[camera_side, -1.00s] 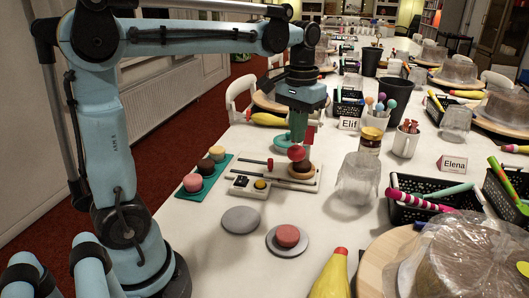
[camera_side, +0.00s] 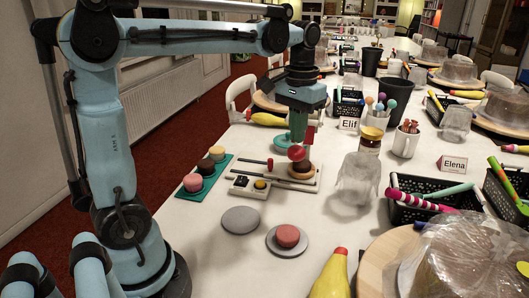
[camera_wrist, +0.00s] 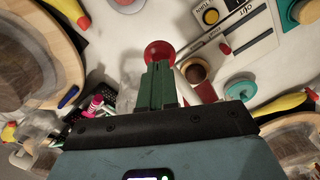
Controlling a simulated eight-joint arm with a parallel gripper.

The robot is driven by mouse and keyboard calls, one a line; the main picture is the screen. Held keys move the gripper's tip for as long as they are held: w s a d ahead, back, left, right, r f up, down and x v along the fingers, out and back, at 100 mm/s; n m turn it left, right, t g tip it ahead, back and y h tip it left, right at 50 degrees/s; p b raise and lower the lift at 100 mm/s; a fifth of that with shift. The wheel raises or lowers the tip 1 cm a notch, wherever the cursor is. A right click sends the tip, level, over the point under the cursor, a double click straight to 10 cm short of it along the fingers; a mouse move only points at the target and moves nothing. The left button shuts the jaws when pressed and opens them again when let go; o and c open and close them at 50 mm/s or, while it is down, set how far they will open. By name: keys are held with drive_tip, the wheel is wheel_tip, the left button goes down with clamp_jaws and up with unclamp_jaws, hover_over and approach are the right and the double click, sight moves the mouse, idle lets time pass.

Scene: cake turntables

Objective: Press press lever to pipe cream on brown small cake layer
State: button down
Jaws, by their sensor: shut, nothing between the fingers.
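The press lever's round red knob (camera_side: 297,153) is directly below my gripper (camera_side: 299,143). In the wrist view the same knob (camera_wrist: 159,53) sits at the tips of my shut green fingers (camera_wrist: 158,70). The tips look in contact with it, but the exact contact is hard to see. Nothing is held between the fingers. The brown small cake layer (camera_side: 302,167) is on the white board, just below the knob and partly hidden by it. It also shows in the wrist view (camera_wrist: 195,71), right of my fingers. Cream on it cannot be made out.
A teal tray (camera_side: 185,194) with several small cakes stands left of the board (camera_side: 278,192). A grey disc (camera_side: 240,220) lies bare, beside a plate with a pink cake (camera_side: 288,236). A wrapped jar (camera_side: 357,180) and a black basket (camera_side: 425,210) stand to the right.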

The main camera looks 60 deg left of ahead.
sight(297, 147)
drive_tip(key=shift+f, duration=0.15)
idle(0.4)
drive_tip(key=shift+f, duration=2.35)
idle(5.0)
